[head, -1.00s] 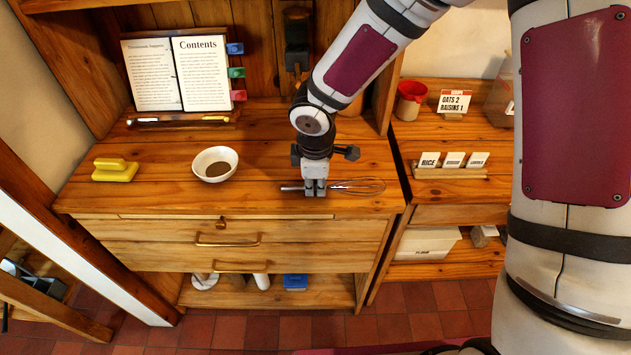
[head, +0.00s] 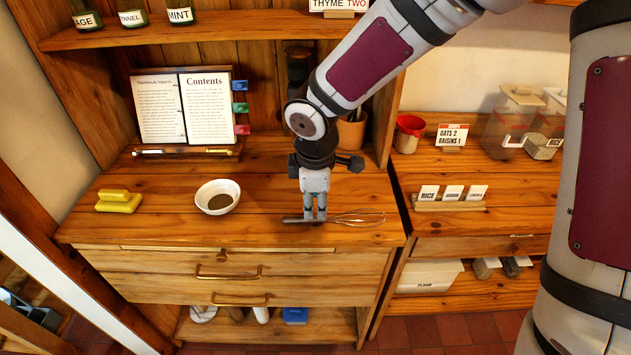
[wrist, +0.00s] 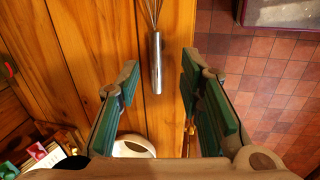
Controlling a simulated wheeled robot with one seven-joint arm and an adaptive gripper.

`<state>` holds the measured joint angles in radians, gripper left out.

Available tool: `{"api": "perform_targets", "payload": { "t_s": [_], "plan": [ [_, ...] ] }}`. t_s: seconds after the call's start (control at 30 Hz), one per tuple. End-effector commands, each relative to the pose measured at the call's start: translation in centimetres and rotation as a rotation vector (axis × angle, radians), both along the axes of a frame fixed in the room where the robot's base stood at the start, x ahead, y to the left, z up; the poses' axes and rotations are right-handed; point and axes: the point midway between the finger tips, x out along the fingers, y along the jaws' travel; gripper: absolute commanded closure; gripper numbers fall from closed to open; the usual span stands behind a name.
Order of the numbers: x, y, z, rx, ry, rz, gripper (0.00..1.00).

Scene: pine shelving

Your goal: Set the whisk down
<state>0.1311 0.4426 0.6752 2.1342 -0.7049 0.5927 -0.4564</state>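The whisk (head: 357,219) has a metal handle and wire loops. It lies flat along the wooden worktop (head: 160,225), close to the front edge, with its loops to the right. My gripper (head: 315,217) points straight down over the handle. In the wrist view, my gripper (wrist: 160,85) has its green-padded fingers wide apart. The whisk handle (wrist: 156,65) lies between them with a gap on both sides. The far part of the loops is cut off at the top of the wrist view.
A white bowl (head: 217,197) with brown contents and a yellow block-shaped item (head: 118,201) stand to the left. An open book (head: 183,107) stands behind. A card holder (head: 450,204) is on the right-hand shelf unit. The worktop between bowl and gripper is clear.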

Motion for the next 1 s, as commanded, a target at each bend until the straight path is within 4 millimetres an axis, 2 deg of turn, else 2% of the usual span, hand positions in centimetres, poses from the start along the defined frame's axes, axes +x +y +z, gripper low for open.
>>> {"api": "perform_targets", "payload": {
  "t_s": [0.03,0.1,0.3,0.67,0.77,0.87,1.0],
  "plan": [
    [-0.3,0.0,1.4,0.0,-0.004,-0.002,0.66],
    [-0.5,0.0,2.7,0.0,-0.004,-0.002,0.66],
    [-1.0,0.0,5.2,-0.001,-0.002,-0.001,0.66],
    [-1.3,-0.1,6.1,-0.003,-0.002,-0.009,0.66],
    [-1.6,-1.3,7.0,-0.021,-0.018,-0.061,0.66],
    [-2.6,-3.7,9.0,-0.045,-0.048,-0.18,0.66],
    [-5.1,-8.0,12.6,-0.055,-0.11,-0.418,0.66]
  ]
}}
